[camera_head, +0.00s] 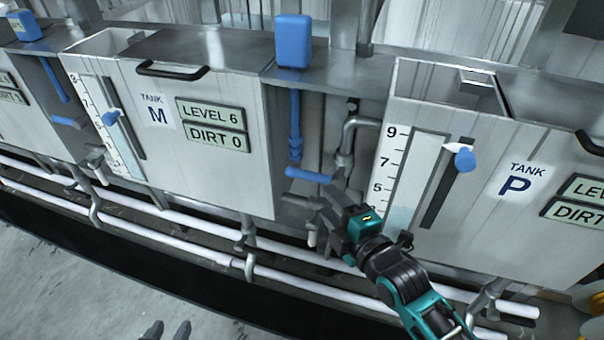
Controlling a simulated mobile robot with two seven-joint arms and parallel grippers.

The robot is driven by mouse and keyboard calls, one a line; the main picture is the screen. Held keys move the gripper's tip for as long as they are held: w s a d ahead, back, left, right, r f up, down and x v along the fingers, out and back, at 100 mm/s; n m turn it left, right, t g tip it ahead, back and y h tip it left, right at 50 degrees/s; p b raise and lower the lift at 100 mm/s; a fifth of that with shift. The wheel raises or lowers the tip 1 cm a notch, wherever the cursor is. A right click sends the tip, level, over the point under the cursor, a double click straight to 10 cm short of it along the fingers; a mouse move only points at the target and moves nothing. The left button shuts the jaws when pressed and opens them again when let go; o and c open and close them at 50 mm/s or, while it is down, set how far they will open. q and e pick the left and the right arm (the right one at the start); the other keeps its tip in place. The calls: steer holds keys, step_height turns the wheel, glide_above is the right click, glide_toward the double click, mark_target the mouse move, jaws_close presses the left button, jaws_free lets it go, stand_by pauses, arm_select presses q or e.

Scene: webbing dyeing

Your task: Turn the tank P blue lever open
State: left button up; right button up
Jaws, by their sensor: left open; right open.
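Tank P (510,225) stands at the right, with its label, a level scale and a blue slider knob (465,159) on its front. A blue lever (307,175) sits in the gap left of tank P, below a blue pipe (295,120); it lies nearly crosswise, its right end slightly lower. My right gripper (325,208) is open just below the lever's right end; I cannot tell whether it touches. My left gripper (168,331) shows only its dark fingertips at the bottom edge, open and far from the lever.
Tank M (210,165) stands left of the gap, reading level 6 and dirt 0. Another blue lever (66,121) is left of it. A grey bent pipe (347,140) runs close right of the lever. White pipes (180,217) run low along the front. The floor at lower left is clear.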

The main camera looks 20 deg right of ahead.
mark_target(306, 178)
steer(key=b+x, duration=0.2)
steer(key=x, duration=0.9)
steer(key=shift+w, duration=0.4)
jaws_close()
